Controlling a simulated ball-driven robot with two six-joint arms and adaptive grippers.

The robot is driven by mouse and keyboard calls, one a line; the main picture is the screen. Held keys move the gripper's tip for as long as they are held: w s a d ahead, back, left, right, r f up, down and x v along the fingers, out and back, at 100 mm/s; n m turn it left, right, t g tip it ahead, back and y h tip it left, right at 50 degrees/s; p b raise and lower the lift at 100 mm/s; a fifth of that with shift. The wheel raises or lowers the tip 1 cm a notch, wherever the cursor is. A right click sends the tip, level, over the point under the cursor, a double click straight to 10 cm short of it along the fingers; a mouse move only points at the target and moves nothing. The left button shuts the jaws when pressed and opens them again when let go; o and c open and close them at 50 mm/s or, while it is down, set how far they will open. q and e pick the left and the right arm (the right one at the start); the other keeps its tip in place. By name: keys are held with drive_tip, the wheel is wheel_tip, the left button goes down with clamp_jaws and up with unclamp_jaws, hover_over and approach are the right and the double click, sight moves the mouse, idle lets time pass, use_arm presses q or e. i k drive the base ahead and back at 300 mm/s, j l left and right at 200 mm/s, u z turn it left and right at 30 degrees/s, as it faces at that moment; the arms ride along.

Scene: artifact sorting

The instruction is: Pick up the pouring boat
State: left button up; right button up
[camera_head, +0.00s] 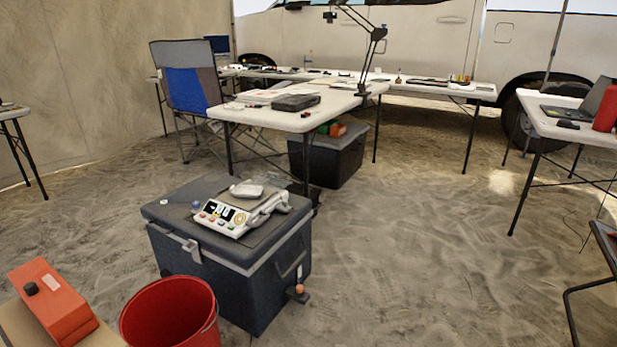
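A small pale dish-like thing, which looks like the pouring boat (247,189), rests on top of a white weighing scale (230,216). The scale has colored buttons and a small display on its front. It stands on the lid of a dark grey cooler box (166,214) on the sand. The boat is small in the picture, so its exact shape is hard to tell. Neither of my grippers is in view.
A red bucket (170,318) and an orange-red case (50,302) are at the lower left. A white folding table (345,102) with a lamp stands behind the cooler, and a folding chair (187,82) is beside it. Another table (565,125) is at right. Open sand lies right of the cooler.

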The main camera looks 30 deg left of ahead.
sight(240, 191)
drive_tip(key=i+u, duration=0.25)
drive_tip(key=i, duration=0.35)
drive_tip(key=i+l+u, duration=0.3)
drive_tip(key=i, duration=0.3)
drive_tip(key=j, duration=0.1)
